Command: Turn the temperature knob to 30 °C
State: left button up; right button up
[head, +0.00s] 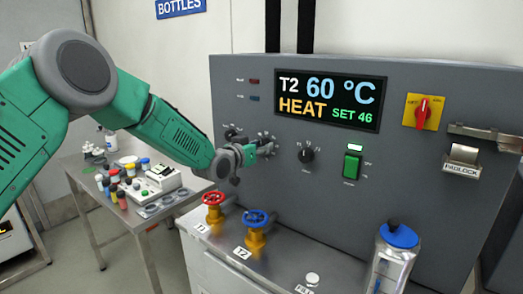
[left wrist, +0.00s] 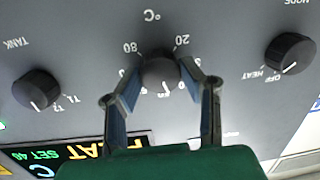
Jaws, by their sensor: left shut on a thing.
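The temperature knob (left wrist: 160,74) is a dark round knob on the grey panel. In the left wrist view, upside down, its scale shows 80 and 20 with °C. My left gripper (left wrist: 162,80) has a finger on either side of it and is shut on it. In the head view my left gripper (head: 258,151) reaches the panel from the left and mostly hides this knob. The display (head: 331,100) reads T2, 60 °C, HEAT, SET 46. My right gripper is not in view.
The tank knob (head: 306,154) and the mode knob (left wrist: 290,53) flank the temperature knob. A green switch (head: 352,162) and a red-yellow switch (head: 424,112) sit further right. Below are a red valve (head: 213,198), a blue valve (head: 255,217) and a blue-lidded vessel (head: 398,240).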

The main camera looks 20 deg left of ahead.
pick_arm(q)
jog(key=shift+f+n+g+h+b, duration=0.2)
jog(key=shift+n+h+b, duration=0.2)
jog(key=shift+n+b, duration=1.6)
jog(key=shift+f+n+g+h+b, duration=0.15)
jog(key=shift+n+h+b, duration=0.25)
jog(key=shift+n+b, duration=1.55)
jog(key=shift+f+n+g+h+b, duration=0.2)
jog(key=shift+n+h+b, duration=0.2)
jog(key=shift+n+b, duration=1.6)
jog(key=shift+n+p, duration=0.55)
jog(key=shift+n, duration=0.1)
jog(key=o, duration=1.1)
jog(key=shift+r, duration=0.1)
jog(key=shift+o, duration=0.2)
jog(key=shift+w+a+r, duration=0.1)
jog(key=shift+a, duration=0.05)
jog(key=shift+r, duration=0.1)
